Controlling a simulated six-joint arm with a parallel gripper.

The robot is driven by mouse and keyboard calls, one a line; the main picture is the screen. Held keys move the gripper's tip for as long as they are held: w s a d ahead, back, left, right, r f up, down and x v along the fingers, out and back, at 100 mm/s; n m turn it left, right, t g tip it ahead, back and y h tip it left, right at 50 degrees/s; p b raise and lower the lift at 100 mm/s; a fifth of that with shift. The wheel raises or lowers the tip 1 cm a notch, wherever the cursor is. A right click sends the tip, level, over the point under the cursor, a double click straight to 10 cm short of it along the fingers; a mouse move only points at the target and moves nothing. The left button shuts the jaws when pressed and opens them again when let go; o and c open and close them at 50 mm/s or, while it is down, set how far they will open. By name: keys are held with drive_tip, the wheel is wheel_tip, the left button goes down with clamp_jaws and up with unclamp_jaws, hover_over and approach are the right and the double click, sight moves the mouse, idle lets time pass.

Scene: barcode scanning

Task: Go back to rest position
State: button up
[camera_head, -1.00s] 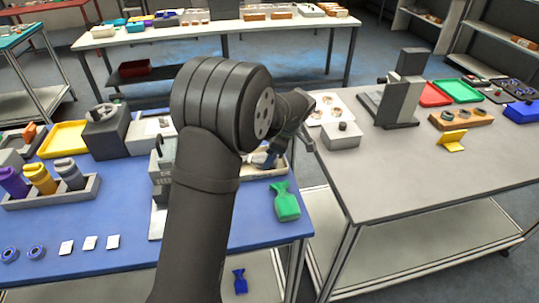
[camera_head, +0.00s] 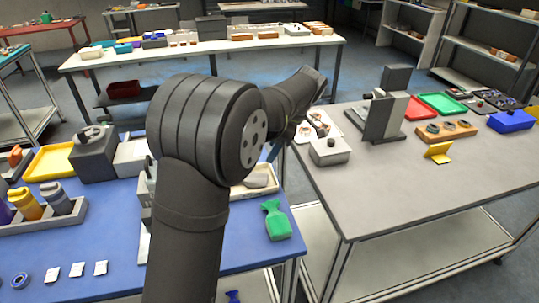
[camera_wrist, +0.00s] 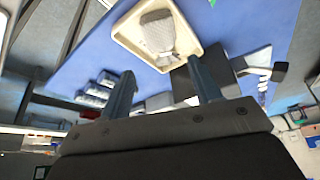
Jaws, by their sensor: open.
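My gripper shows in the wrist view (camera_wrist: 163,85) with its two blue-grey fingers apart and nothing between them. In the head view my dark arm rises from the bottom centre and hides most of the gripper, which is near the right edge of the blue table (camera_head: 90,245). A cream tray (camera_wrist: 125,35) with a grey object (camera_wrist: 158,35) in it lies beyond the fingers in the wrist view. In the head view part of this tray shows behind my arm, with the grey object (camera_head: 257,180) in it. A green bottle-shaped item (camera_head: 276,221) lies in front of it.
The blue table's left holds a yellow tray (camera_head: 52,161) and a rack of cylinders. A gap separates the tables.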

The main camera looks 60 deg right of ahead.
sight(259, 177)
idle(0.4)
drive_tip(key=x, duration=1.1)
drive_tip(key=shift+w+f, duration=0.15)
drive_tip(key=shift+f, duration=0.25)
drive_tip(key=shift+r, duration=1.85)
drive_tip(key=shift+f, duration=0.15)
